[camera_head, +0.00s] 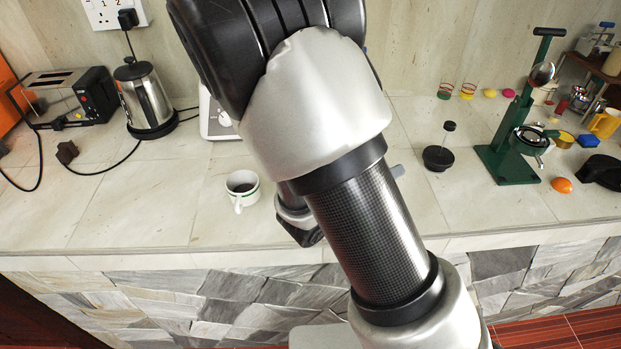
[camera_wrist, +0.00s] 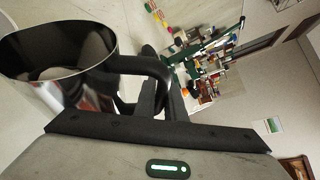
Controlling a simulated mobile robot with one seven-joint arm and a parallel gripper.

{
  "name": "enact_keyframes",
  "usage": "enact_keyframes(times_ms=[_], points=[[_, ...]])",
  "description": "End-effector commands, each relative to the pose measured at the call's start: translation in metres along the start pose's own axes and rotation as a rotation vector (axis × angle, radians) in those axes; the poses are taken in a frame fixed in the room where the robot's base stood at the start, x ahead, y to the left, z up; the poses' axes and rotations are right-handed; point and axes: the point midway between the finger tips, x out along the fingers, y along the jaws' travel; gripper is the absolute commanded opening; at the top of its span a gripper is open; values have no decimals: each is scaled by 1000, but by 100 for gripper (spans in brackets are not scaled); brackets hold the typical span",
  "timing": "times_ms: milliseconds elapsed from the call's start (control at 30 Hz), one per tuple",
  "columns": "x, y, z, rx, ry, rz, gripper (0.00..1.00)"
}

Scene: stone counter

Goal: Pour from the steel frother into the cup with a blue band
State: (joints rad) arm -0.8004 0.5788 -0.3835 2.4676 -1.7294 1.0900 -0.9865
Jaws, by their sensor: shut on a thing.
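A steel frother (camera_wrist: 85,88) with a dark handle (camera_wrist: 150,68) fills the left of the wrist view, its open mouth facing the camera. The inside looks dark with a paler patch low down; I cannot tell how full it is. My gripper (camera_wrist: 165,95) is shut on the handle. In the head view my arm hides the frother and the fingers. A white cup (camera_head: 238,200) stands upright on the counter, left of my arm, with dark contents. I see no cup with a clearly blue band.
A kettle (camera_head: 146,98) and a toaster (camera_head: 70,97) with cables stand at the back left. A white appliance (camera_head: 215,118) is partly behind my arm. A black plunger-like item (camera_head: 438,157) and a green lever press (camera_head: 510,163) stand right. An orange ball (camera_head: 562,185) lies near the press.

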Motion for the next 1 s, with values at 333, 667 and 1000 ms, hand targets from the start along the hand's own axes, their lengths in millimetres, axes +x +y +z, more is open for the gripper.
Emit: enact_keyframes(times_ms=[333,667,1000], points=[[0,0,2,-20,-1,-12,0],[-1,-1,4,-42,-2,-21,0],[-2,-2,7,-65,-2,-31,0]])
